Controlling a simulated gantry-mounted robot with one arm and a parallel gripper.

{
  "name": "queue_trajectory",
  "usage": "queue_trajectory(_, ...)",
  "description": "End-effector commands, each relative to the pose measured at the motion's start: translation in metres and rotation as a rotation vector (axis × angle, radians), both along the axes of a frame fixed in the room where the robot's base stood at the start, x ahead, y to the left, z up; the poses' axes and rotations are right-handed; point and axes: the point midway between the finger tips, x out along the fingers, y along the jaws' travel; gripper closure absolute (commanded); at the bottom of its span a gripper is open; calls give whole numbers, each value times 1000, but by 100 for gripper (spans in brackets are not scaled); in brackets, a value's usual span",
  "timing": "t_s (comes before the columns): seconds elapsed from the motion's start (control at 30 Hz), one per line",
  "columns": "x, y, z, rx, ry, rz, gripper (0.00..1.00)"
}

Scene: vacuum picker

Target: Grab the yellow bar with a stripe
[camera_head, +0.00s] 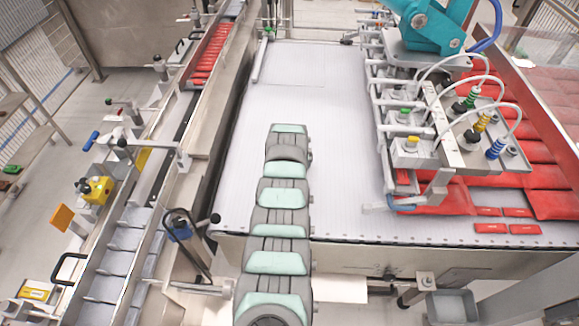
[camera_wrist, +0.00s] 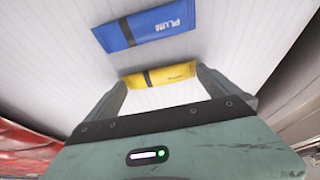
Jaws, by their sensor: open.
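The yellow bar (camera_wrist: 174,73) with a dark stripe lies on the white ribbed belt (camera_wrist: 240,25) in the wrist view. Small print on it is too blurred to read. My gripper (camera_wrist: 160,79) is open, with one finger toward each end of the bar. The bar shows at the fingertips, and I cannot tell whether they touch it. A blue bar (camera_wrist: 150,24) with a dark stripe and the word PLUM lies just beyond it. In the head view my arm rises over the belt (camera_head: 335,130); my gripper and both bars are not seen there.
A picker with a teal arm (camera_head: 430,25) and hoses stands over the belt's right side. Red packs (camera_head: 540,175) lie beneath and beside it. A narrow conveyor with red packs (camera_head: 208,55) runs along the left. The belt's middle looks clear.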

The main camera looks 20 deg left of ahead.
Motion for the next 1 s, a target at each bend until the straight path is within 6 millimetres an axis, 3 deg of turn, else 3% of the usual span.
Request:
queue_trajectory(0.17,0,0,-1,0,1,0,1)
queue_trajectory(0.8,-1,0,-1,-1,2,0,53)
queue_trajectory(1.0,-1,0,-1,-1,2,0,53)
